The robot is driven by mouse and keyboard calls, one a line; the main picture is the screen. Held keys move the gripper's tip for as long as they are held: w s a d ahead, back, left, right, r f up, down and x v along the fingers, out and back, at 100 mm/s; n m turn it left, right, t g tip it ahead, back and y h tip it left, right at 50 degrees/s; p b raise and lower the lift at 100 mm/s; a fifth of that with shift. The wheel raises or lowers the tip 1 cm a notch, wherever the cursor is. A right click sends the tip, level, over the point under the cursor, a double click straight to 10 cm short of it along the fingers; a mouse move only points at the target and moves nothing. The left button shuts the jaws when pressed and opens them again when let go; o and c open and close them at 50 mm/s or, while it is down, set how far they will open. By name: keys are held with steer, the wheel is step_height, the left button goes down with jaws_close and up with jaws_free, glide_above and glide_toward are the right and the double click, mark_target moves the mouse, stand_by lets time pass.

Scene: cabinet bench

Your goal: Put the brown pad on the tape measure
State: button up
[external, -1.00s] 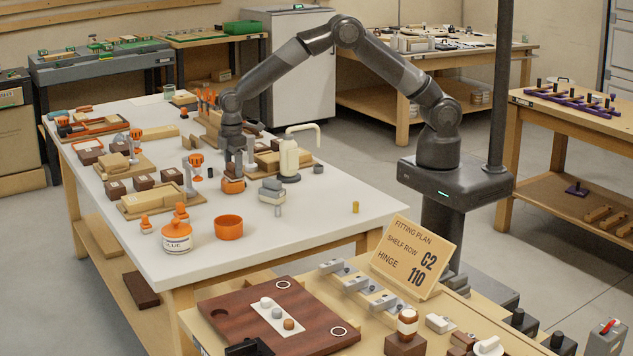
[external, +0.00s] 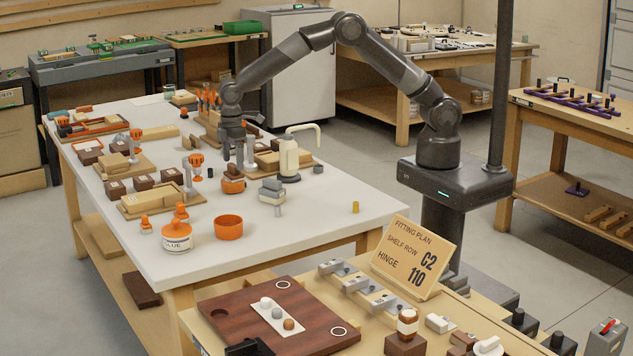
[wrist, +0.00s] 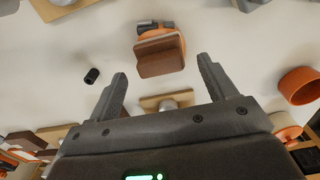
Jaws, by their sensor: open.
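The brown pad (external: 233,172) sits on top of the orange tape measure (external: 233,186), towards the middle of the white table. In the wrist view the brown pad (wrist: 160,56) covers much of the tape measure (wrist: 179,37), whose orange rim shows around it and a dark grey part at its far edge. My gripper (external: 237,160) is open and empty just above the pad. In the wrist view both fingers stand apart, with the pad ahead of and between their tips, not touching them.
A cream bottle with a handle (external: 289,160) and a stack of grey blocks (external: 271,191) stand close by on the right. An orange bowl (external: 229,227) and a glue pot (external: 177,236) are nearer the front. The table's front right is mostly clear.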

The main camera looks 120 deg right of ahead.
mark_target(233, 165)
step_height(233, 165, up, 8)
steer(key=s+a+r+t, duration=0.1)
steer(key=s+a+r, duration=0.3)
steer(key=a+r, duration=0.15)
steer(key=s+a+r, duration=0.3)
steer(key=a+r, duration=0.1)
steer(key=r, duration=0.3)
steer(key=s+a+r+t, duration=0.25)
steer(key=s+a, duration=0.35)
steer(key=s, duration=0.4)
steer(key=s+a+r+t, duration=0.1)
steer(key=s+a+r, duration=0.4)
steer(key=s, duration=0.6)
steer(key=s+a+f, duration=0.2)
steer(key=s, duration=0.3)
steer(key=s+a+f+t, duration=0.1)
steer(key=s+a+f, duration=0.1)
steer(key=s, duration=0.3)
steer(key=shift+s+a+f, duration=0.3)
steer(key=shift+s+f, duration=0.1)
steer(key=shift+f, duration=0.1)
